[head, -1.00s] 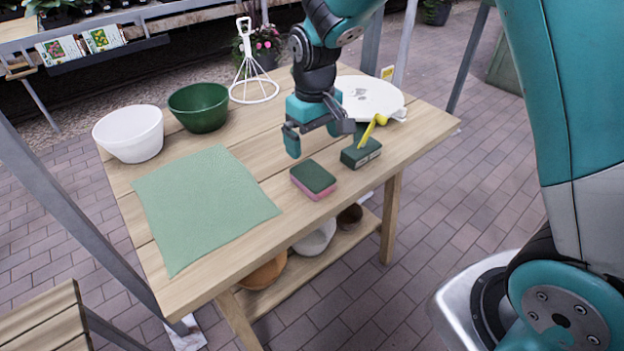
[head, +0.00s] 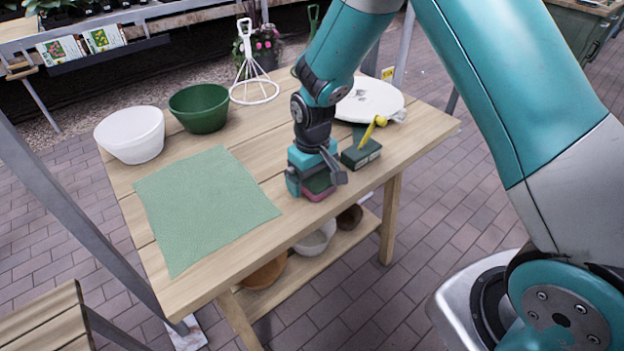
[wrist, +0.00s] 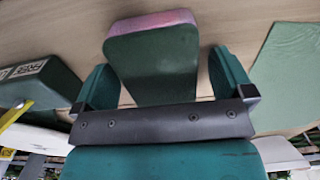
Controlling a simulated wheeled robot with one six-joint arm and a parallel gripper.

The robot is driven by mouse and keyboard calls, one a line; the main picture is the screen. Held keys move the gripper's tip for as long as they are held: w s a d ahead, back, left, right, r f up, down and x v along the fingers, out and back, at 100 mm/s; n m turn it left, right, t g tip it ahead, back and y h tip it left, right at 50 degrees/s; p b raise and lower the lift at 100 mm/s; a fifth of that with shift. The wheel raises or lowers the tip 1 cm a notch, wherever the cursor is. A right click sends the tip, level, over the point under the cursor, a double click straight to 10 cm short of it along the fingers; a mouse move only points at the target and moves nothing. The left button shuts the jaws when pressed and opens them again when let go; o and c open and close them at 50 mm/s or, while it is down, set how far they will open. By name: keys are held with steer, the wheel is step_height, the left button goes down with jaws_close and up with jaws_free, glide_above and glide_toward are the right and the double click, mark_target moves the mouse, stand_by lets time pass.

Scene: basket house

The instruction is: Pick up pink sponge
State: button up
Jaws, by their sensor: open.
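The pink sponge (head: 318,188) lies on the wooden table near its front edge, with a dark green top and a pink lower layer. My gripper (head: 316,184) is down over it, with its fingers on either side. In the wrist view the sponge (wrist: 155,62) shows between the two open fingers of my gripper (wrist: 165,85), with a visible gap on the right side and a narrower gap on the left. Part of the sponge is hidden behind my gripper in the head view.
A dark green box (head: 361,153) with a yellow-handled tool (head: 374,131) on it stands close to the right. A green cloth (head: 205,208) lies to the left. Behind are a white bowl (head: 131,136), a green bowl (head: 200,107), a white wire stand (head: 253,80) and a white round plate (head: 370,101).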

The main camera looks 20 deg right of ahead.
steer(key=c, duration=1.1)
steer(key=shift+o, duration=0.2)
steer(key=shift+r, duration=0.1)
step_height(320, 180, up, 20)
steer(key=shift+o, duration=0.6)
